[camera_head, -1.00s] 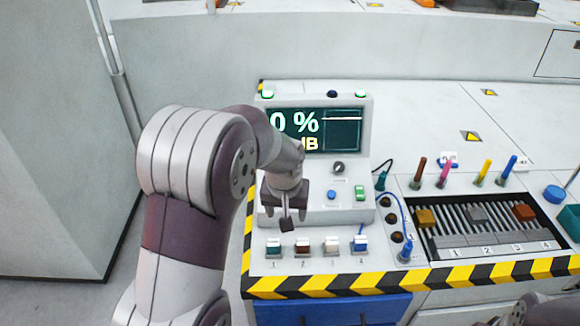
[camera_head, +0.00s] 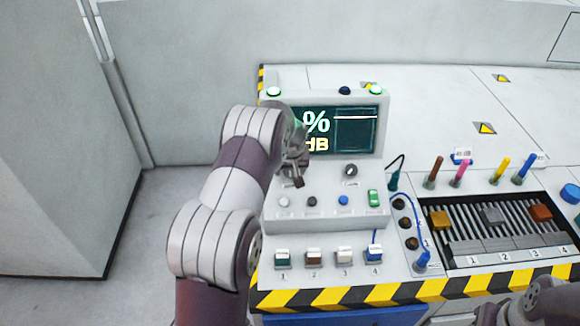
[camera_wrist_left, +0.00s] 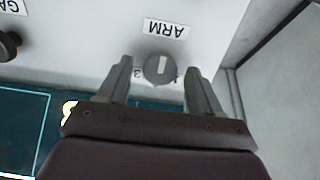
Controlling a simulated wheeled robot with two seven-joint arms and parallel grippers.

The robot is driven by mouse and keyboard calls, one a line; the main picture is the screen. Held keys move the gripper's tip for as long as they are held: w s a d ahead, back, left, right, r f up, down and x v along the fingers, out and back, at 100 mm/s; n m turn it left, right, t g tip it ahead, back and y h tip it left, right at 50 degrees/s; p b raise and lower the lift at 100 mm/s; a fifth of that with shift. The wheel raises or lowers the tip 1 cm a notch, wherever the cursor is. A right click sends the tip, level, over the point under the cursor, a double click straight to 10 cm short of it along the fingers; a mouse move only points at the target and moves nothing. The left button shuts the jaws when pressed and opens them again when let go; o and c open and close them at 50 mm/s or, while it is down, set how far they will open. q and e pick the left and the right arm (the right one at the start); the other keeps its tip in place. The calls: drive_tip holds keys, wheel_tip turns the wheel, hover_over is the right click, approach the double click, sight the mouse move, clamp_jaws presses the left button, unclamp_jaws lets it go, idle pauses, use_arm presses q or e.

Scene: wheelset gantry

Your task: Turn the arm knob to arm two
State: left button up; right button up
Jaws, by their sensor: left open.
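The arm knob (camera_wrist_left: 160,68) is a small grey dial with a white line, beside a white ARM label (camera_wrist_left: 167,28) that reads upside down in the left wrist view. The line runs nearly up and down in that view; I cannot tell which end is the pointer. A 3 shows left of the knob and part of a mark right of it. My left gripper (camera_wrist_left: 158,72) is open, one finger on each side of the knob, apart from it. In the head view my left gripper (camera_head: 297,175) is over the console's left part and hides the knob.
A dark gain knob (camera_head: 351,171) sits to the right, also in the wrist view (camera_wrist_left: 8,45). The screen (camera_head: 345,130) is just behind the gripper. Small buttons, a green switch (camera_head: 374,198) and numbered switches lie in front. Part of my right arm shows at bottom right.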

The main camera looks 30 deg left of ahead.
use_arm(q)
drive_tip(key=shift+s+d, duration=0.1)
drive_tip(key=c, duration=1)
drive_tip(key=shift+c, duration=0.2)
drive_tip(key=shift+m, duration=0.3)
drive_tip(key=m, duration=0.3)
drive_tip(key=shift+m+p, duration=0.5)
drive_tip(key=shift+m, duration=2)
